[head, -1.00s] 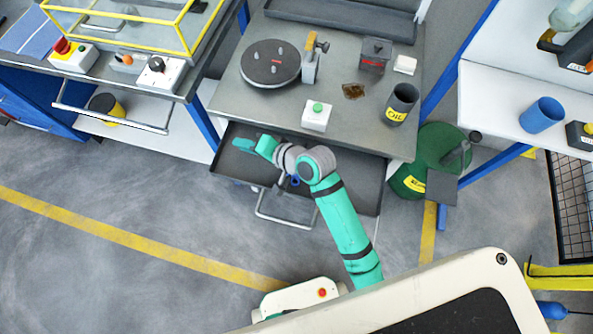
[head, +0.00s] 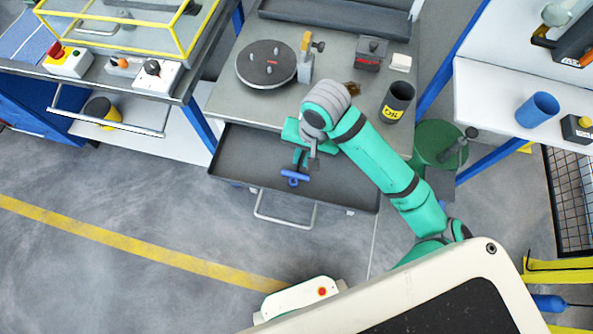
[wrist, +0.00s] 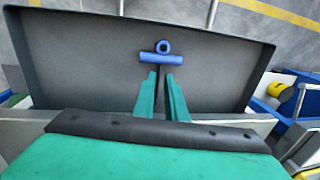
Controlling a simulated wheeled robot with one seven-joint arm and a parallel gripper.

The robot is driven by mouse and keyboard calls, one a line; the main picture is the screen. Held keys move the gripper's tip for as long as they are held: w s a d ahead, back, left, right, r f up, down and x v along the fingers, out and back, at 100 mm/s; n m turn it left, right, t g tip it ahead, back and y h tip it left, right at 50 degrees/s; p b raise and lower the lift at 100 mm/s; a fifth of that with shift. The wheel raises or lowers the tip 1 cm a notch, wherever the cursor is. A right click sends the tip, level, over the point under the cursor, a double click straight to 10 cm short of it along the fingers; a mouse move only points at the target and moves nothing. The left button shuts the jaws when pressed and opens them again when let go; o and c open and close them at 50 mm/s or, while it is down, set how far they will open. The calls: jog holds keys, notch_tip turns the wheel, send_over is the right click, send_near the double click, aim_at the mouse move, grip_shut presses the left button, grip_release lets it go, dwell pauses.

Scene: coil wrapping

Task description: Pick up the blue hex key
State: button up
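The blue hex key (head: 295,175) is in the open drawer. It has a blue crossbar handle with a ring on its near side. In the wrist view the blue handle (wrist: 161,57) shows just beyond my fingertips, and a thin dark shaft runs back from it between my fingers. My gripper (head: 302,158) reaches down over the drawer, beside the handle. In the wrist view my gripper (wrist: 161,76) has its two green fingers apart, one on each side of the shaft. A gap shows between them, and I see no firm contact. The far end of the shaft is hidden.
The drawer (head: 345,187) is otherwise bare. Above it, the grey bench (head: 228,100) carries a round dark plate (head: 266,63), a dark oil cup (head: 397,100) and small boxes. A green drum (head: 437,142) stands right of the drawer.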

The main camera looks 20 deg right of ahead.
aim_at(298, 166)
jog(key=shift+w+a+f, duration=0.1)
jog(key=shift+w+f, duration=0.1)
jog(key=shift+f, duration=0.85)
jog(key=shift+w+f, duration=0.15)
jog(key=shift+f, duration=0.9)
jog(key=shift+w+a+f, duration=0.1)
jog(key=shift+w+f, duration=0.1)
jog(key=shift+f, duration=0.85)
grip_shut()
jog(key=shift+r, duration=0.1)
